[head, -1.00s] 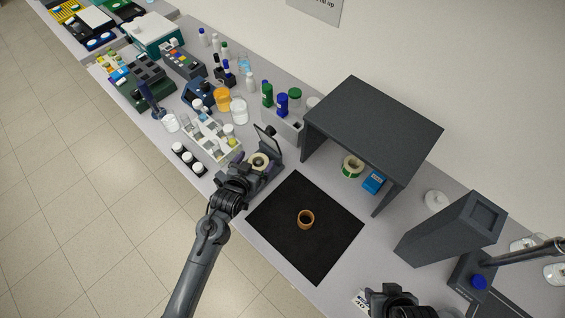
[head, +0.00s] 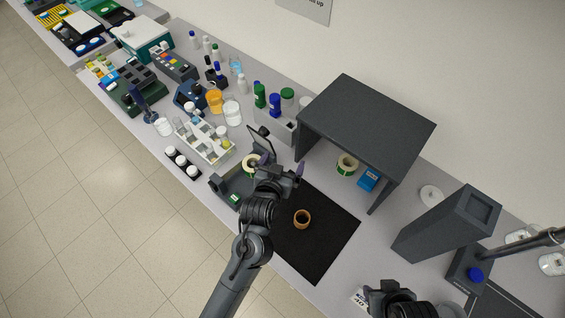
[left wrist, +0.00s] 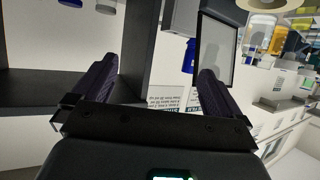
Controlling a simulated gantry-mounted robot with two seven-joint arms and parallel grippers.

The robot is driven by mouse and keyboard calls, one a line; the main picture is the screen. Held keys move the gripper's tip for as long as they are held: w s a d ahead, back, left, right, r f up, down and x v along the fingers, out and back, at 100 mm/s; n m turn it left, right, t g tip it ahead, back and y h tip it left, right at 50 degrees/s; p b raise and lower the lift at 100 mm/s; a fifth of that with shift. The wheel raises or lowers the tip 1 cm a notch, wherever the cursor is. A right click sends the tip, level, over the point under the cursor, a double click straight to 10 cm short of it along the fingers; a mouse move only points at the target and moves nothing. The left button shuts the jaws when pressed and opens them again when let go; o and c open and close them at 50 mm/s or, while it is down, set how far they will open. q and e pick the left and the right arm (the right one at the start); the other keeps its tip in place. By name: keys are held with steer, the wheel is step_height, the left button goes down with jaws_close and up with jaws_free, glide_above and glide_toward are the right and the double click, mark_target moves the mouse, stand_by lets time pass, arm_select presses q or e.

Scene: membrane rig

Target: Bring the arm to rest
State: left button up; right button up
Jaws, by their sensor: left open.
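My left gripper (head: 277,172) is open and empty in the head view, above the bench between the small dark device and the black mat. In the left wrist view its two dark fingers (left wrist: 155,85) stand wide apart with nothing between them. My right gripper (head: 392,292) is at the bottom edge of the head view, partly cut off, and its fingers cannot be made out. An orange-brown ring (head: 302,219) lies on the black mat (head: 318,262), to the right of my left gripper and apart from it.
A dark shelf stand (head: 368,120) rises behind the mat, with a tape roll (head: 347,165) and a blue box (head: 369,179) beneath it. The dark device (head: 226,190) with a raised panel is close to the left gripper. A white rack (head: 205,143) stands farther left.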

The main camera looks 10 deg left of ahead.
arm_select(q)
steer(key=s+a+f+g, duration=0.25)
steer(key=s+a, duration=0.25)
steer(key=s, duration=0.4)
steer(key=s+a+f+g+y, duration=0.15)
steer(key=s+a+g, duration=0.3)
steer(key=s, duration=0.45)
steer(key=s+a+f+g, duration=0.2)
steer(key=s+a, duration=0.3)
steer(key=s, duration=0.4)
step_height(320, 180, up, 18)
steer(key=s+p, duration=0.1)
steer(key=p, duration=1.7)
steer(key=shift+s+a+r+g, duration=0.2)
steer(key=shift+s+g, duration=0.1)
steer(key=shift+g, duration=0.1)
arm_select(e)
step_height(320, 180, up, 18)
steer(key=shift+r, duration=0.2)
arm_select(q)
steer(key=shift+f, duration=0.1)
arm_select(e)
steer(key=shift+f, duration=0.1)
